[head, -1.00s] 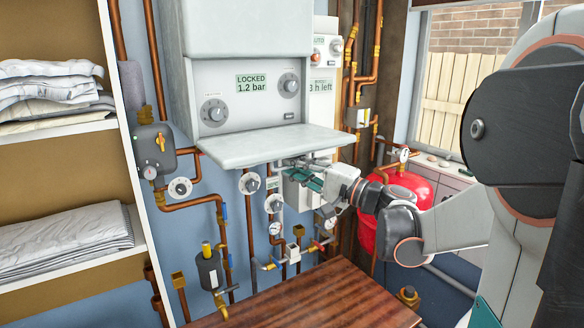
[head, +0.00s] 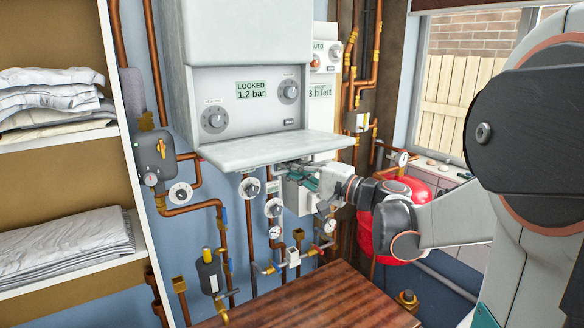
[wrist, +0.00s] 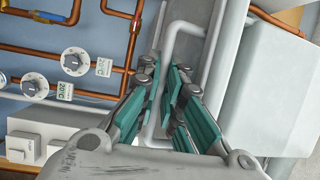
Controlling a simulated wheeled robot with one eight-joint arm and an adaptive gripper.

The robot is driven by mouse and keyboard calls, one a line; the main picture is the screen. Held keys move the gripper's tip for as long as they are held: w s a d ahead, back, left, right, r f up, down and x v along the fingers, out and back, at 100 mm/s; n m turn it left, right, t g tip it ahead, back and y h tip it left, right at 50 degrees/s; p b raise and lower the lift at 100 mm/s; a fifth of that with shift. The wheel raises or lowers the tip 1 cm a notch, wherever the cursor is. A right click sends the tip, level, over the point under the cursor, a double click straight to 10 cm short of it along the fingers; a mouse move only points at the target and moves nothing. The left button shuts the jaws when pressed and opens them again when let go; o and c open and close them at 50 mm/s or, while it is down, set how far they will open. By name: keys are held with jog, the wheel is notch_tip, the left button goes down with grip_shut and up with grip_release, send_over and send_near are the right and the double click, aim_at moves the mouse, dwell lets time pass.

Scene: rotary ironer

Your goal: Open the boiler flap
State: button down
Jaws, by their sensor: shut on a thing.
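The white boiler (head: 250,80) hangs on the wall, and its display reads LOCKED 1.2 bar. Its pale flap (head: 270,151) stands out nearly level below the dial panel. My gripper (head: 298,172) is under the flap, towards its right side, and the flap partly hides its fingertips. In the wrist view the teal fingers of my gripper (wrist: 165,90) are closed around a pale bent bar (wrist: 172,42). I take this bar for the flap's handle, but its join to the flap is not clear.
Copper pipes with gauges and dials (head: 249,187) run close below and left of my gripper. A red tank (head: 405,195) is behind my arm. A wooden worktop (head: 310,298) lies below. Shelves with folded linen (head: 62,240) stand at the left.

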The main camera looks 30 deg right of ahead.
aim_at(303, 153)
notch_tip(303, 153, up, 3)
jog(key=g+p, duration=0.1)
jog(key=p, duration=0.2)
jog(key=shift+s+r+m+h, duration=0.1)
jog(key=shift+m+h, duration=0.2)
jog(key=shift+r+p, duration=0.7)
jog(key=shift+r, duration=0.15)
jog(key=c, duration=2)
grip_release()
jog(key=shift+f, duration=0.15)
